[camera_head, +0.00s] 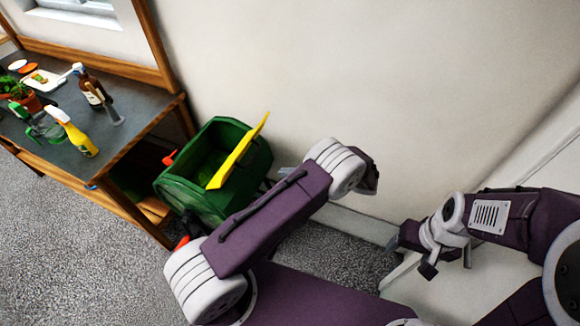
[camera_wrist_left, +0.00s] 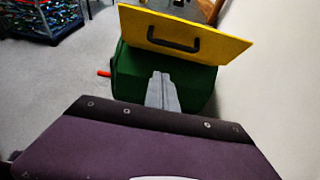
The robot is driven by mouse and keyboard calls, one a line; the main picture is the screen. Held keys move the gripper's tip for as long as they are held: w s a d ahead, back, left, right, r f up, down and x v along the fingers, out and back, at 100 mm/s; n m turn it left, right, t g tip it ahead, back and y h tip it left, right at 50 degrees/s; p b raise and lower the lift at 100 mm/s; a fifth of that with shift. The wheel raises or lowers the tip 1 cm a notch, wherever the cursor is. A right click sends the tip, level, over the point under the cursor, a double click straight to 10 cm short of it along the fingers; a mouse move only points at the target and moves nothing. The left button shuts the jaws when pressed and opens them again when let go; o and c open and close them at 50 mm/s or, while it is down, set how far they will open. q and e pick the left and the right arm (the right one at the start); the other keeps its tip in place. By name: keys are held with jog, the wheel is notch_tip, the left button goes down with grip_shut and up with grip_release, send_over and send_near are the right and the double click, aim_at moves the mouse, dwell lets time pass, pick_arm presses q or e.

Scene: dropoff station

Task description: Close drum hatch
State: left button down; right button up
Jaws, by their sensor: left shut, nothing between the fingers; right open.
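The green drum (camera_head: 192,192) stands on the floor against the wall, its top opening showing a dark green inside. Its yellow hatch (camera_head: 240,152) is open, standing tilted up along the drum's right side. In the left wrist view the hatch (camera_wrist_left: 215,47) shows its face with a black handle, above the green drum body (camera_wrist_left: 195,85). My left gripper (camera_wrist_left: 162,78) is shut and empty, its fingers pointing at the drum just below the hatch in that view. In the head view it is mostly hidden behind my arm. My right gripper (camera_head: 420,268) is open and empty, far right of the drum.
A dark-topped wooden table (camera_head: 125,128) stands left of the drum, holding a yellow spray bottle (camera_head: 75,135), a brown bottle (camera_head: 92,90) and a potted plant (camera_head: 22,95). The wall (camera_head: 370,80) is close behind the drum. Carpet is clear in front of the table.

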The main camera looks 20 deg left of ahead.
pick_arm(q)
jog(key=a+p, duration=0.3)
jog(key=a, duration=0.6)
jog(key=shift+w+a+f, duration=0.25)
jog(key=shift+w, duration=0.05)
